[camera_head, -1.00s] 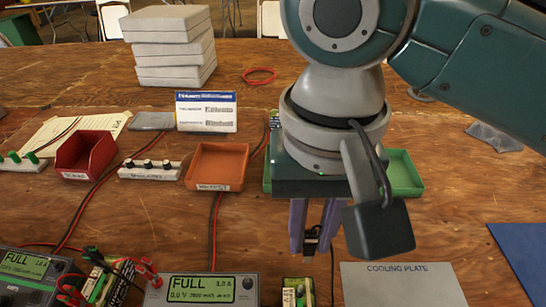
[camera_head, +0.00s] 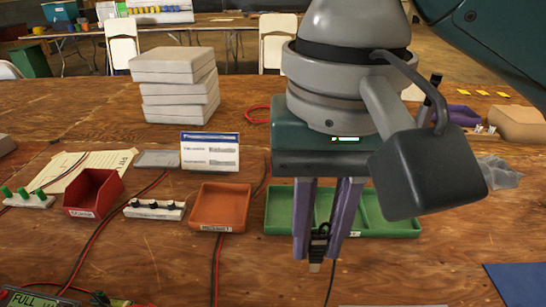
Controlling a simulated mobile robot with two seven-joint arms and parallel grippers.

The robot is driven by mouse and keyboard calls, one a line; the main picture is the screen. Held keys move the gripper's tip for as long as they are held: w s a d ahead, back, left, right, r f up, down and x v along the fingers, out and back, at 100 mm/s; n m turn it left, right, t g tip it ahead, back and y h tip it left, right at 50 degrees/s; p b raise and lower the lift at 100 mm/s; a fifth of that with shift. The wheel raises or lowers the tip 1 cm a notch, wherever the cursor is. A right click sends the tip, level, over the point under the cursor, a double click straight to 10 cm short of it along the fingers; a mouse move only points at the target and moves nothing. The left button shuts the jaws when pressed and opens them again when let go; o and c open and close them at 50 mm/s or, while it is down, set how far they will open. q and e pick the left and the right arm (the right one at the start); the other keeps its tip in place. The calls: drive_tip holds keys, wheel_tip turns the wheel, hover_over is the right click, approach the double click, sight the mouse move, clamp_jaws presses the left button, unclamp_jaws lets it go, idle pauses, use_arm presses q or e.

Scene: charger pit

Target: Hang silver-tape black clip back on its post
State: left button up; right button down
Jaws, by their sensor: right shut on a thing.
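My right gripper (camera_head: 318,250) points down at the middle right, its purple fingers shut on a small black clip (camera_head: 319,241). A pale patch shows at the clip's lower end, and a dark lead (camera_head: 331,285) hangs down beside it. The clip is held in front of the green tray. A white post block with black posts (camera_head: 155,209) stands left of the orange tray, and a white block with green posts (camera_head: 27,198) stands at the far left. I cannot tell which post belongs to the clip. My left gripper is not in view.
An orange tray (camera_head: 220,226), a red bin (camera_head: 93,208) and a green divided tray (camera_head: 385,229) stand on the wooden table. Red and black cables cross the table. Stacked grey boxes (camera_head: 144,98) stand behind.

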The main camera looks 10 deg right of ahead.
drive_tip(key=shift+r+p, duration=0.4)
drive_tip(key=shift+p, duration=0.2)
drive_tip(key=w+a+f, duration=0.2)
drive_tip(key=w+a, duration=0.1)
drive_tip(key=a, duration=0.4)
wheel_tip(320, 180, down, 10)
drive_tip(key=b, duration=0.5)
drive_tip(key=shift+s+f, duration=0.1)
drive_tip(key=shift+f, duration=0.1)
drive_tip(key=shift+a+f+b, duration=0.1)
drive_tip(key=shift+f+b, duration=1.15)
drive_tip(key=shift+f, duration=0.6)
drive_tip(key=shift+f+b, duration=0.9)
drive_tip(key=shift+f, duration=0.65)
